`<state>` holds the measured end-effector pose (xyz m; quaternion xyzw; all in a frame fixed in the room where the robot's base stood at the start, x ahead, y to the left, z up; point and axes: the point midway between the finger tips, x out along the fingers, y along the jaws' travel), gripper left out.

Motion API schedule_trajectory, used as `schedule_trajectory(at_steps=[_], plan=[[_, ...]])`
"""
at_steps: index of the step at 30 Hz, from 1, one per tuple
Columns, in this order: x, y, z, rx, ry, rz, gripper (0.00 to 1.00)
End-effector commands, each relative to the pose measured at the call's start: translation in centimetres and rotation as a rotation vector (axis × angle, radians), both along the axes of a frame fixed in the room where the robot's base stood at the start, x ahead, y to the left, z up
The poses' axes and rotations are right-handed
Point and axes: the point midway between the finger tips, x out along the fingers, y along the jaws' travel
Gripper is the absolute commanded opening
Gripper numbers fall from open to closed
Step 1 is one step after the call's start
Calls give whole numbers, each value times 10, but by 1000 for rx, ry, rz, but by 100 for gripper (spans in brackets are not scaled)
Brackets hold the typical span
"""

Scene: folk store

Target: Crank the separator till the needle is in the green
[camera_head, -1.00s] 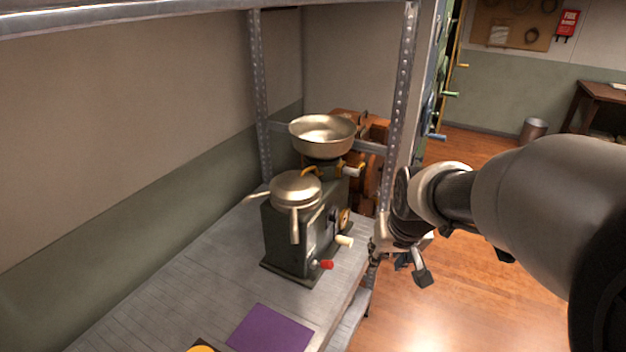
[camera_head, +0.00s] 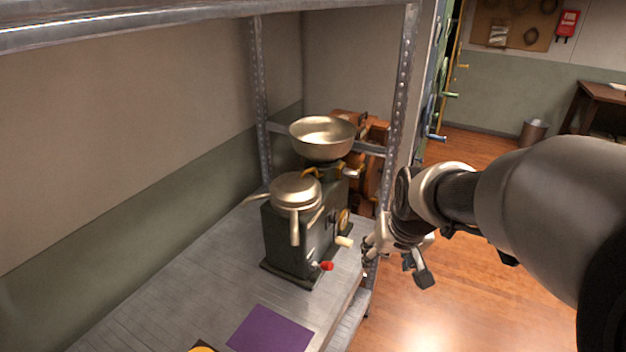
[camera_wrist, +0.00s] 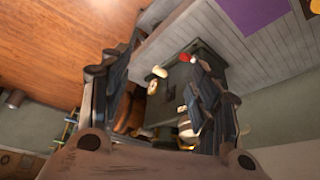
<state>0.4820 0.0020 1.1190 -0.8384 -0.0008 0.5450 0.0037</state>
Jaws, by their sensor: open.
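The separator (camera_head: 285,238) stands on the grey shelf, a dark green-grey box with a metal bowl (camera_head: 322,136) and a smaller lidded pan with spouts on top. On its right side are a cream crank handle (camera_head: 343,241), a red knob (camera_head: 326,266) and a round brass-rimmed gauge (camera_head: 342,217). The needle is too small to read. My gripper (camera_head: 392,262) is open and empty, just right of the cream handle and apart from it. In the wrist view the cream handle (camera_wrist: 159,72) and the red knob (camera_wrist: 212,58) show between and beyond the spread fingers.
The grey shelf (camera_head: 180,290) has an upright metal post (camera_head: 398,110) behind my gripper and an upper shelf edge (camera_head: 200,14) overhead. A purple sheet (camera_head: 270,330) lies in front of the separator. Open wooden floor (camera_head: 480,290) lies to the right.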

Motion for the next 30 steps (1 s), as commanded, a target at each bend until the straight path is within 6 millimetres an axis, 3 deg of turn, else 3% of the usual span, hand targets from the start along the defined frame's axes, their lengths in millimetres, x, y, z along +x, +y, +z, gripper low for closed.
schedule_trajectory(at_steps=[30], plan=[[-32, -1, 74, 0, -1, 0, 57]])
